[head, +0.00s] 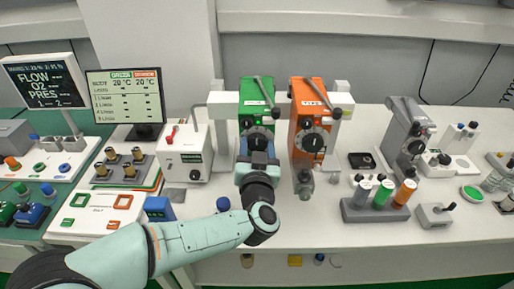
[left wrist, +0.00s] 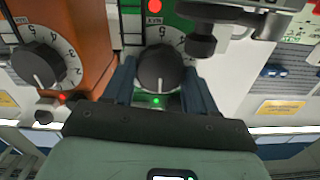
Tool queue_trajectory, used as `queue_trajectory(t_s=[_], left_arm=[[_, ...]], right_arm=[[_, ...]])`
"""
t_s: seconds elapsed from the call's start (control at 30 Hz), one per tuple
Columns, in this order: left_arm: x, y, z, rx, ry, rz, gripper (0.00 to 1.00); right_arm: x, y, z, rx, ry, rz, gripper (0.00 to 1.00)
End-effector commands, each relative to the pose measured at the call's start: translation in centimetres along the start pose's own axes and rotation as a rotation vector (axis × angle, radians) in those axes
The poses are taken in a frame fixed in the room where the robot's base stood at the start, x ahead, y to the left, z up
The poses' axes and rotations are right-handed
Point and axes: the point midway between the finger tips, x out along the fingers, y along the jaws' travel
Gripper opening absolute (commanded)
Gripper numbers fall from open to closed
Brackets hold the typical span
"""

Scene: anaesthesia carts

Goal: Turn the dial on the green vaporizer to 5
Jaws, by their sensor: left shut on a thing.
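The green vaporizer (head: 256,95) stands in the middle of the bench, left of the orange vaporizer (head: 307,100). I cannot tell the exact setting. My left gripper (head: 257,152) reaches the vaporizer's front. Its two blue fingers (left wrist: 160,88) are shut on the dial, one on each side. My right gripper is in neither view.
The orange vaporizer's dial (left wrist: 38,65) is close beside my left gripper. A white box with a red knob (head: 186,155) stands left of the green vaporizer. A rack of syringes (head: 376,214) is at right. A monitor (head: 126,98) stands at left.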

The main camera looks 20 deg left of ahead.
Motion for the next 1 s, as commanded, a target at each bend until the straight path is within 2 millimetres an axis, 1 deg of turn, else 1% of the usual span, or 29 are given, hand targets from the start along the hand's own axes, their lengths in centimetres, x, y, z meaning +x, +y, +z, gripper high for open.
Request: queue_trajectory(t_s=[0.17,0.7,1.0], left_arm=[[0.0,-0.1,0.1,-0.075,-0.001,0.002,0.26],[0.0,-0.1,0.2,-0.457,-0.002,0.02,0.26],[0.0,-0.1,0.2,-0.575,-0.003,0.024,0.26]], right_arm=[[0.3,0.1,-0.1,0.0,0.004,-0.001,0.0],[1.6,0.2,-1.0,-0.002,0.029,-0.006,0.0],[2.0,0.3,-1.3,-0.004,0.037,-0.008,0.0]])
